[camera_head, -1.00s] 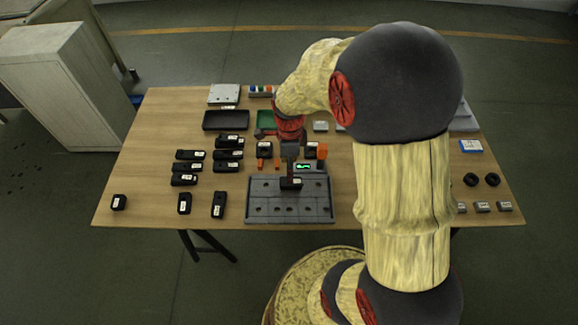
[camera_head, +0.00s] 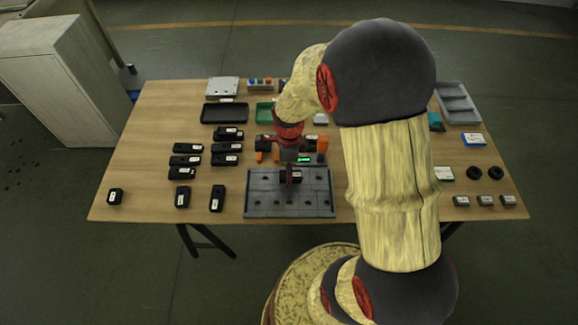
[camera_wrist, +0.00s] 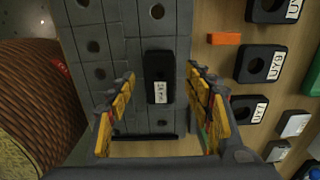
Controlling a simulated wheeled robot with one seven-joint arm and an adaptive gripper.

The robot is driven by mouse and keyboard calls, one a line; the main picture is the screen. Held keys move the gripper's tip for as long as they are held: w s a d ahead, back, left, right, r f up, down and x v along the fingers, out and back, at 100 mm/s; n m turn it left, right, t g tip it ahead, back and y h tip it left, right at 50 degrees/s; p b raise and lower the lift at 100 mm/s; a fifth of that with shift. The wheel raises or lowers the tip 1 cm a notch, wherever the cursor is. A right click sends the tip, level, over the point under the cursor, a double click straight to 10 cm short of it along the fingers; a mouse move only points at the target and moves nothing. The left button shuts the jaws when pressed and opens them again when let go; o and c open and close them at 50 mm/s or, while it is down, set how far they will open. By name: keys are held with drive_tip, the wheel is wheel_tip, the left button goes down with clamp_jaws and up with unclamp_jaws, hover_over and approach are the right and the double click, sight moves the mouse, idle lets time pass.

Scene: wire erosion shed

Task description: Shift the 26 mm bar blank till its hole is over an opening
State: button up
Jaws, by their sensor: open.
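The black bar blank (camera_wrist: 158,66) lies on the grey plate with rows of round openings (camera_wrist: 99,73), and its label seems to read 26 mm. A hole shows toward the blank's upper end in the wrist view; I cannot tell whether it lines up with an opening. My gripper (camera_wrist: 160,82) is open, with one finger on each side of the blank and gaps visible. In the head view the blank (camera_head: 296,175) sits near the far edge of the plate (camera_head: 262,208), partly hidden by my gripper (camera_head: 290,172).
Several black labelled blocks (camera_head: 226,147) lie left of the plate. More blocks (camera_wrist: 262,64) and an orange piece (camera_wrist: 224,39) lie beside it in the wrist view. Black rings (camera_head: 473,173) lie far right.

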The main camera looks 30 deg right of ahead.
drive_tip(key=shift+f, duration=0.7)
drive_tip(key=c, duration=0.3)
clamp_jaws()
idle(0.4)
